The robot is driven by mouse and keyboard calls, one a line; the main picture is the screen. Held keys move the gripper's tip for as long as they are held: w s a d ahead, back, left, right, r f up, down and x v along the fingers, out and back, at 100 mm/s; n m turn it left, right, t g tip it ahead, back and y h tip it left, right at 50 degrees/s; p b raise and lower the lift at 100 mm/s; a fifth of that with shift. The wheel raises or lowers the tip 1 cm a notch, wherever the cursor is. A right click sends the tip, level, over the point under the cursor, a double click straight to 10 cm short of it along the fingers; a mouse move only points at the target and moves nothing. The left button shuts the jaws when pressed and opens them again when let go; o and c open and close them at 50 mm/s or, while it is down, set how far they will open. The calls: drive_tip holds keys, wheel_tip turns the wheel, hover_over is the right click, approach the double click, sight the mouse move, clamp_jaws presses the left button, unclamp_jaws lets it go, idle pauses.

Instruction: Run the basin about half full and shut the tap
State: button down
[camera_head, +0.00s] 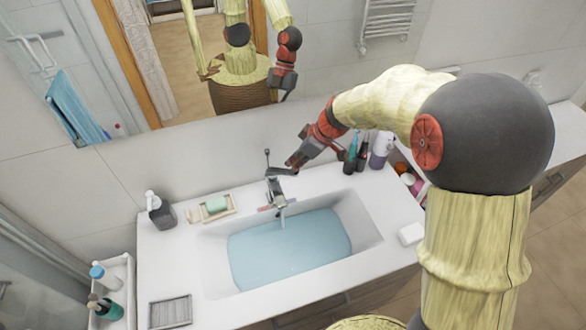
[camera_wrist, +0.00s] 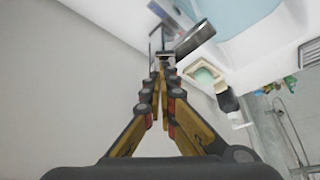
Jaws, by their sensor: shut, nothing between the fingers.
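The white basin (camera_head: 358,214) holds a pool of pale blue water (camera_head: 290,250) that covers most of its floor, below the rim. The chrome tap (camera_head: 276,192) stands at the basin's back edge, and a thin stream runs from its spout into the water. A thin upright rod shows behind the tap. My gripper (camera_head: 292,165) is shut and empty, just right of the tap's top. In the wrist view, the fingertips (camera_wrist: 160,60) meet close to the tap (camera_wrist: 193,40); I cannot tell whether they touch it.
A soap dish (camera_head: 215,208) with green soap and a dark dispenser (camera_head: 160,210) stand left of the tap. Several bottles (camera_head: 362,152) stand right, near my arm. A mirror (camera_head: 200,90) hangs behind. A white block (camera_head: 411,234) sits on the right counter.

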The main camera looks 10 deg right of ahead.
drive_tip(key=b, duration=0.1)
drive_tip(key=f+b, duration=0.1)
drive_tip(key=b, duration=0.1)
drive_tip(key=shift+s+d+y, duration=0.15)
drive_tip(key=shift+d+y, duration=0.05)
drive_tip(key=shift+y, duration=0.1)
drive_tip(key=shift+s+d+f+t+b, duration=0.1)
drive_tip(key=shift+f+t+b, duration=0.15)
drive_tip(key=shift+b, duration=0.85)
drive_tip(key=b, duration=0.2)
drive_tip(key=shift+s+d+f+b, duration=0.2)
drive_tip(key=shift+d+f+b, duration=0.05)
drive_tip(key=shift+f+b, duration=0.1)
drive_tip(key=shift+r, duration=0.1)
